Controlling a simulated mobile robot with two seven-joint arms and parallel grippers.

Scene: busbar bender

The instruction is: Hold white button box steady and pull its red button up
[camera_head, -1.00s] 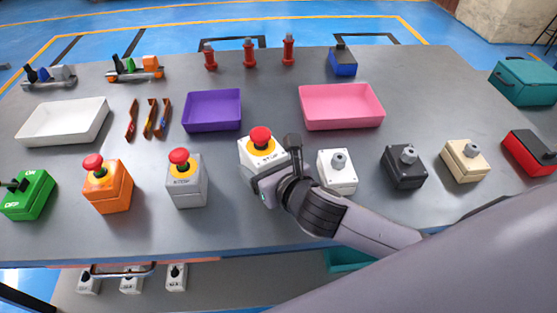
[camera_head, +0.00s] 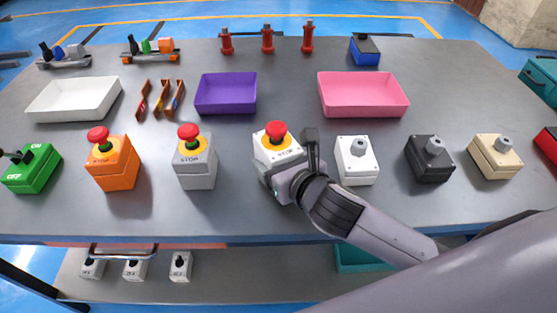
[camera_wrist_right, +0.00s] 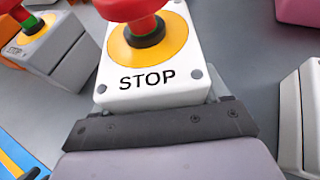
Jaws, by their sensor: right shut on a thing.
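The white button box (camera_head: 264,154) with its yellow disc and STOP lettering stands in the front row on the table. Its red button (camera_head: 275,130) sits on top; in the right wrist view the red button (camera_wrist_right: 132,12) is cut by the top edge, with a dark collar under it. My right gripper (camera_head: 288,168) is shut on the white box from the front right, one dark finger along its right side. In the right wrist view the box (camera_wrist_right: 145,80) sits right before the gripper's palm. My left gripper is not in view.
A grey STOP box (camera_head: 195,170) and an orange one (camera_head: 113,168) stand to the left. A white box with a grey knob (camera_head: 357,165) stands close on the right, then a black box (camera_head: 430,160). Purple (camera_head: 226,98) and pink (camera_head: 362,100) trays lie behind.

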